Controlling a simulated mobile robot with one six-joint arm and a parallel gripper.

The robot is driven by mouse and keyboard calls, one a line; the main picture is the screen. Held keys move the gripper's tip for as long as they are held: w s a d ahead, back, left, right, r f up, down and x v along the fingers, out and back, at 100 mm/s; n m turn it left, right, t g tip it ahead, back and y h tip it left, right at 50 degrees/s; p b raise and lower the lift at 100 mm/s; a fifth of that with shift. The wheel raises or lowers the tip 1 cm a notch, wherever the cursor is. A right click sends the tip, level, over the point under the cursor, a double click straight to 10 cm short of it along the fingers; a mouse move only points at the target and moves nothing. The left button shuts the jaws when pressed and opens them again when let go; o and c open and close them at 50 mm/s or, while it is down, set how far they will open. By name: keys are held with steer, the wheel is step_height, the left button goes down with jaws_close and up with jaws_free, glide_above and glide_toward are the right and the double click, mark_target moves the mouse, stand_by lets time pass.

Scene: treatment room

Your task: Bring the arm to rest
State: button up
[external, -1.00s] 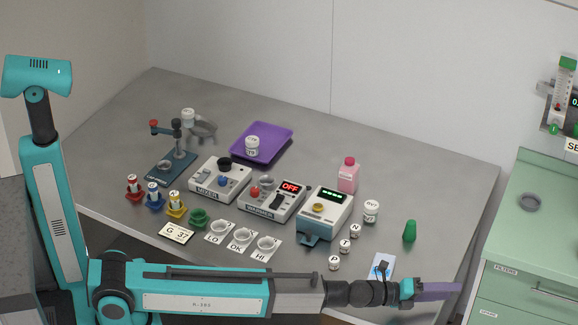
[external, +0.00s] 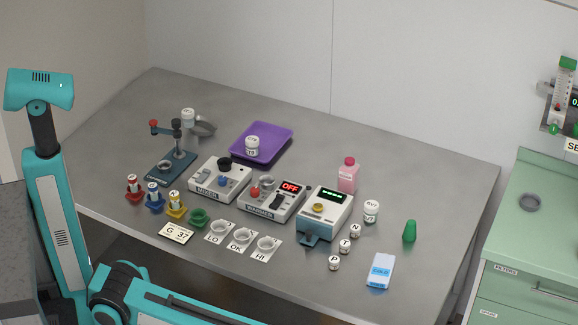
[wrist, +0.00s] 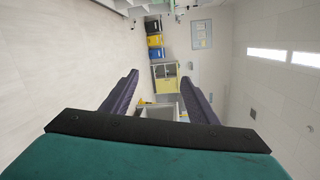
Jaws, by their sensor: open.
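My gripper (wrist: 158,98) shows in the wrist view with its two dark purple fingers spread apart and nothing between them. It points out into the room, toward a far wall with a cabinet. In the external view my gripper is out of frame. My arm drops past the bottom edge there, in front of the table (external: 330,150) and clear of its top.
A green cabinet (external: 530,235) stands at the right. The wrist view shows open floor.

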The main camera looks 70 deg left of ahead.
steer(key=a+f+n+g+y+p, duration=0.15)
steer(key=a+f+n+y, duration=0.65)
steer(key=a+f, duration=0.8)
steer(key=s+a+f+n+g+y, duration=0.1)
steer(key=s+a+f+n+g, duration=0.1)
steer(key=s+a+f+n, duration=0.35)
steer(key=s+a+f+n+g+y, duration=0.2)
steer(key=s+a+f+g, duration=0.1)
steer(key=a+f, duration=0.5)
steer(key=s+a+f+n+g+y+p, duration=0.1)
steer(key=s+a+f+n+g, duration=0.2)
steer(key=s+a, duration=0.4)
steer(key=s+a+f+n+g+p, duration=0.1)
steer(key=s+a+f+n+g, duration=0.25)
steer(key=s, duration=0.65)
steer(key=s+a+n+g, duration=0.1)
steer(key=s+n+g, duration=0.2)
steer(key=s, duration=0.6)
steer(key=s+a+f+n+g+h+p, duration=0.1)
steer(key=s+n, duration=0.3)
steer(key=s, duration=0.6)
steer(key=shift+s+a+g+h, duration=0.3)
steer(key=shift+a+g, duration=0.45)
steer(key=shift+g, duration=0.15)
steer(key=shift+o, duration=0.5)
steer(key=shift+w, duration=0.1)
